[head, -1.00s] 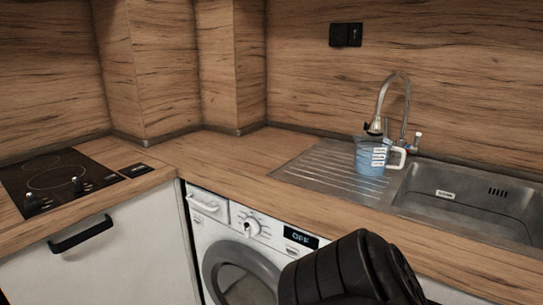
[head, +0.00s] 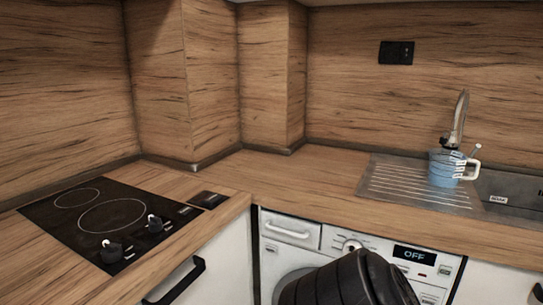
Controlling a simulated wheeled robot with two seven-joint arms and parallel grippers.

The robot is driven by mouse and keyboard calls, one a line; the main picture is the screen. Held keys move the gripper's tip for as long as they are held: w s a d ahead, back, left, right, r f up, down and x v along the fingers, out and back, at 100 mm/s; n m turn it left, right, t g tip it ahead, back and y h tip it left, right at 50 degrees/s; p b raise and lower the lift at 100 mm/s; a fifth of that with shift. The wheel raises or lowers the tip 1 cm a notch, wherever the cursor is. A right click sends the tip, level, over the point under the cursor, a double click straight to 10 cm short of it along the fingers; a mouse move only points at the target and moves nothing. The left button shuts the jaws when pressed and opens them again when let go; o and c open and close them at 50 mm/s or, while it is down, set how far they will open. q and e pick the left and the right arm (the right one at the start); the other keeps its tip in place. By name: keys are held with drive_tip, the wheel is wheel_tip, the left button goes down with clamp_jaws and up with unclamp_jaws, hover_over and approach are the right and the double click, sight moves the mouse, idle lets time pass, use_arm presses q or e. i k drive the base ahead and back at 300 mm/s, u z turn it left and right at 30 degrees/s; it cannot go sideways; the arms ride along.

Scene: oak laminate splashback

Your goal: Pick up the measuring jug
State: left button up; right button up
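The measuring jug (head: 442,169) is blue and see-through, with white markings and a white handle on its right side. It stands upright on the ribbed drainboard of the steel sink (head: 392,185), at the right of the head view, in front of the tap. A dark, rounded part of my own arm shows at the bottom centre, well below and left of the jug. No gripper fingers of either arm are in view.
The tap (head: 459,120) rises just behind the jug. A hob (head: 75,222) is set in the worktop at left. A washing machine (head: 300,232) stands under the counter. The worktop (head: 270,172) between hob and drainboard is clear.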

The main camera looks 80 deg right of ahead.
sight(446, 168)
drive_tip(key=z, duration=2.25)
